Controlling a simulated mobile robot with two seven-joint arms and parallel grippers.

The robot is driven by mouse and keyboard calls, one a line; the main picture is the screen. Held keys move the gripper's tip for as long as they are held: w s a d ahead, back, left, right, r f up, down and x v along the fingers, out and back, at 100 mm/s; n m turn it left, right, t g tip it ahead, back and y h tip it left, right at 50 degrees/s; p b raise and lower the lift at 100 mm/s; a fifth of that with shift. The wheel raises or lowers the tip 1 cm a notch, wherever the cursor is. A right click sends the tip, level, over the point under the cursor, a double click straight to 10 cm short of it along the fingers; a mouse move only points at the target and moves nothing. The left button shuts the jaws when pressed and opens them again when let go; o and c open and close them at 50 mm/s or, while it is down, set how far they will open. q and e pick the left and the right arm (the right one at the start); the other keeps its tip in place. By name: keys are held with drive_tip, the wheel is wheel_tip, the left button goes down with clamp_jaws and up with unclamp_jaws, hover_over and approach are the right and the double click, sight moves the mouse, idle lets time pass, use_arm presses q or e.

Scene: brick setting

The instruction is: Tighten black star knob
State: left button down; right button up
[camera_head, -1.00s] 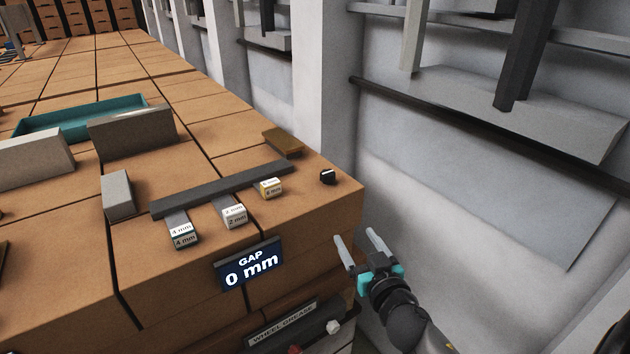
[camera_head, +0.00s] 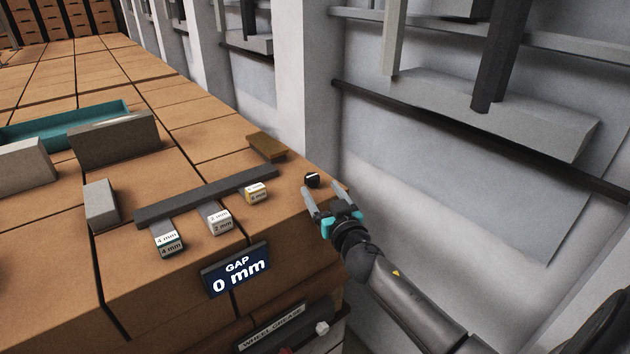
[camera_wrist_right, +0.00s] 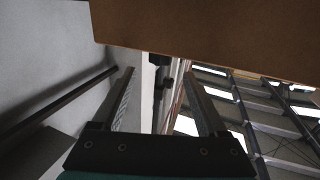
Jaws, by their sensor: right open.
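The black star knob (camera_head: 312,180) sits on top of the brick stack near its right corner in the head view, with a pale mark on it. My right gripper (camera_head: 326,192) is open and empty, just in front of the knob at the corner of the stack. In the head view its fingertips show close below the knob; I cannot tell whether they touch anything. In the right wrist view the open fingers (camera_wrist_right: 160,95) have nothing between them, and the knob cannot be made out. My left gripper is not in view.
A sign reading "GAP 0 mm" (camera_head: 236,270) is on the front face. Labelled 4 mm (camera_head: 169,243) and 2 mm (camera_head: 219,222) blocks and a yellow-edged block (camera_head: 256,193) lie by a dark bar (camera_head: 207,195). A teal tray (camera_head: 62,125) stands farther left.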

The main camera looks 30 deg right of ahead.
sight(314, 180)
drive_tip(key=shift+x, duration=2.55)
drive_tip(key=shift+a, duration=0.1)
drive_tip(key=shift+c, duration=0.2)
clamp_jaws()
